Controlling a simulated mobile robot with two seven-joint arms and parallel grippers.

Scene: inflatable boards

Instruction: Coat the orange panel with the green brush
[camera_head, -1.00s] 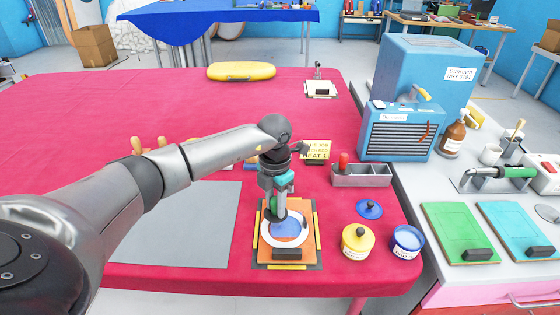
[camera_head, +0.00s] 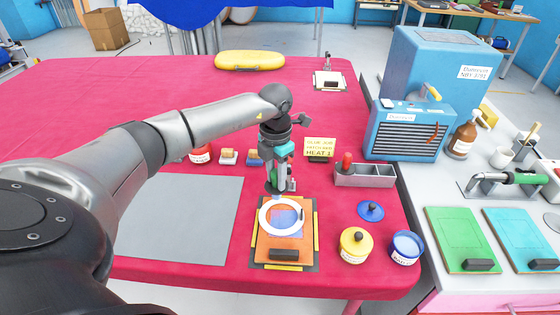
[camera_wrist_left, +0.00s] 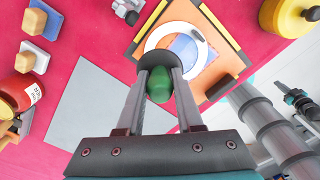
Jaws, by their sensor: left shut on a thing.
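The orange panel (camera_head: 268,247) lies flat near the table's front edge, bordered by yellow strips, with a black block at its near end. A white ring with a blue patch inside lies on it; it also shows in the wrist view (camera_wrist_left: 215,88). My left gripper (camera_head: 278,188) is over the panel's far edge. It is shut on the green brush, whose rounded green handle (camera_wrist_left: 160,86) shows between the fingers in the wrist view. The bristles are hidden, and I cannot tell whether they touch anything.
Right of the panel stand a yellow lidded pot (camera_head: 355,247), an open blue pot (camera_head: 405,248) and a blue lid (camera_head: 371,210). A bare grey mat (camera_head: 180,225) lies to the left.

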